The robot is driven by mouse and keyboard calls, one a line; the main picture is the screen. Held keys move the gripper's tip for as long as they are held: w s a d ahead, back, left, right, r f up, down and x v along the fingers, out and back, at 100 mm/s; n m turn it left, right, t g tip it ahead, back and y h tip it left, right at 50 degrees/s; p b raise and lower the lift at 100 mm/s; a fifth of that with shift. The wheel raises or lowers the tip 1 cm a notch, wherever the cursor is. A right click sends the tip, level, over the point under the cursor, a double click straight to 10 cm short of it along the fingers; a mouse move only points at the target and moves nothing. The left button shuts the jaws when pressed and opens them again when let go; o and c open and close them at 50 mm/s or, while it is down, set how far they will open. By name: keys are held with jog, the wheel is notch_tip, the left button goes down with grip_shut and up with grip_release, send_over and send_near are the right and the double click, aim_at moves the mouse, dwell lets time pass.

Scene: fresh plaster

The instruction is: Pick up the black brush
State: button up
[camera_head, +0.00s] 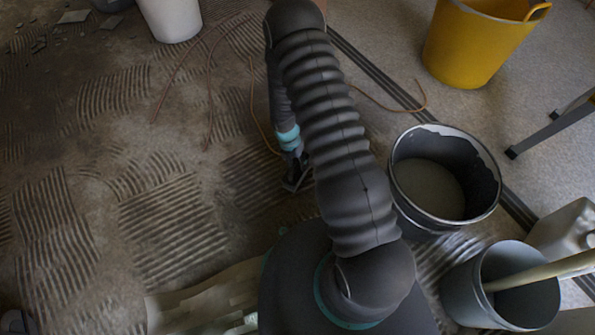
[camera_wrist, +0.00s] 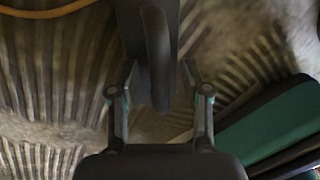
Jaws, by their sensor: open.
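In the wrist view, a dark, long object, apparently the black brush (camera_wrist: 157,50), reaches down from the top edge between my two fingers. Its upper end is cut off by the frame. My gripper (camera_wrist: 159,75) is open, with one finger on each side of it and visible gaps. In the head view, my gripper (camera_head: 296,186) is low over the ridged floor, left of my arm. The brush cannot be made out there; my gripper and arm may hide it.
A dark bucket of grey plaster (camera_head: 489,205) stands right of my arm. A grey bucket with a pole (camera_head: 463,297), a pale jug (camera_head: 562,228) and a yellow tub (camera_head: 470,50) stand further right. Thin cables (camera_head: 210,100) cross the floor. The floor at left is mostly clear.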

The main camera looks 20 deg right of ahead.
grip_shut()
jog(key=shift+r, duration=0.1)
